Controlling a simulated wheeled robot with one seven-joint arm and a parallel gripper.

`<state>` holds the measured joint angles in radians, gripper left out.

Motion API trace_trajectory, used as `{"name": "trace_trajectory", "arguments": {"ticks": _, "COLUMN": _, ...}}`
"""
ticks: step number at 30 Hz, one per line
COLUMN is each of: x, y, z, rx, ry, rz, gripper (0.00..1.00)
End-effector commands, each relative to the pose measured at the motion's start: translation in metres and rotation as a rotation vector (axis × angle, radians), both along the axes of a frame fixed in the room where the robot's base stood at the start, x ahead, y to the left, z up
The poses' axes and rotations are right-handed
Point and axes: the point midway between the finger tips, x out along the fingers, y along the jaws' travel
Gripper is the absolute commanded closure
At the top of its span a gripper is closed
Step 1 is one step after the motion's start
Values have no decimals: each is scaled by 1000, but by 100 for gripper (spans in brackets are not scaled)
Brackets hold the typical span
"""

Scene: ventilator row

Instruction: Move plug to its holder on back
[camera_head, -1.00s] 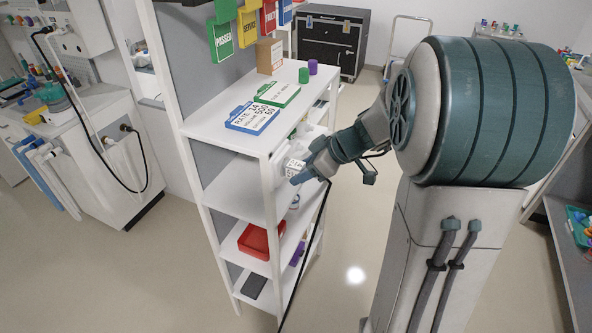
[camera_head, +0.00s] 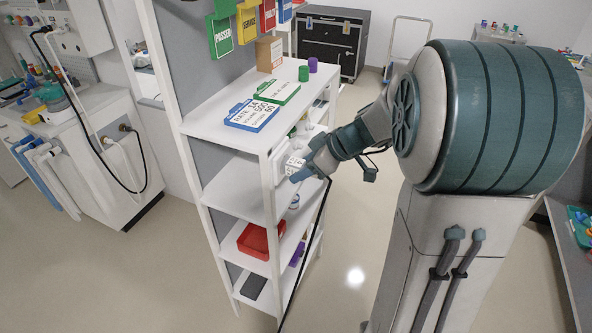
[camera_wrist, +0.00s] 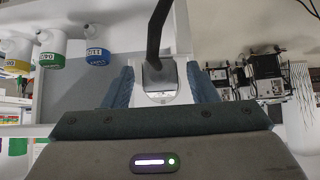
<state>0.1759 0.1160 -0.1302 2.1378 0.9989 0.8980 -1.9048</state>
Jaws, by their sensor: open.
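In the wrist view the plug (camera_wrist: 158,74) is a dark grey piece with a thick black cable rising from it. A pale rounded face shows below the dark part. My gripper (camera_wrist: 160,88) is open, with one blue finger on each side of the plug. I cannot tell whether the fingers touch it. In the head view my gripper (camera_head: 297,172) is at the right side of the white shelf unit, below its top board. The plug is not clear there. A black cable (camera_head: 308,245) runs down from near my gripper. I cannot make out the holder with certainty.
The white shelf unit (camera_head: 200,122) bears blue and green label cards on top and a red bin (camera_head: 259,241) lower down. A white machine (camera_head: 95,150) with another black cable stands at the left. Floor (camera_head: 350,225) is clear between the shelf unit and my body.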

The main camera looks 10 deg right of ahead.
Motion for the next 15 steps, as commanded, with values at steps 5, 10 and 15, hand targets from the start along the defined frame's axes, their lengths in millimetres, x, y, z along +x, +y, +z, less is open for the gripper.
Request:
{"name": "trace_trajectory", "arguments": {"ticks": 5, "x": 0, "y": 0, "z": 0, "rx": 0, "ry": 0, "rz": 0, "gripper": 47}}
{"name": "trace_trajectory", "arguments": {"ticks": 10, "x": 0, "y": 0, "z": 0, "rx": 0, "ry": 0, "rz": 0, "gripper": 83}}
{"name": "trace_trajectory", "arguments": {"ticks": 15, "x": 0, "y": 0, "z": 0, "rx": 0, "ry": 0, "rz": 0, "gripper": 100}}
